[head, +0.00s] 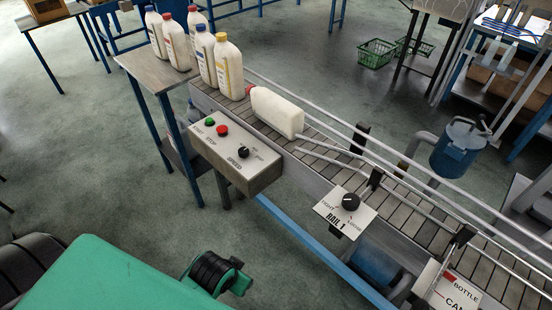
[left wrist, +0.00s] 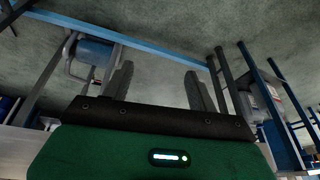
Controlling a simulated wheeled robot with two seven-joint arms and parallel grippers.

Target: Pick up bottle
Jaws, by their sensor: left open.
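A white bottle with a red cap (head: 277,112) lies on its side on the conveyor, its cap pointing left. Several white bottles stand upright behind it to the left. Among them are a yellow-capped bottle (head: 229,72), a blue-capped bottle (head: 205,62) and a red-capped bottle (head: 175,46). My left gripper (left wrist: 158,80) is open, with nothing between its fingers in the left wrist view. My green left arm shows at the lower left of the head view, in front of the conveyor and apart from the bottles. My right gripper is out of view.
The slatted conveyor (head: 408,218) runs from upper left to lower right between metal rails. A control box (head: 238,160) with green and red buttons and a RAIL 1 knob plate (head: 345,212) jut from its near side. A small table (head: 150,72) adjoins its left end. Green baskets (head: 376,53) sit behind.

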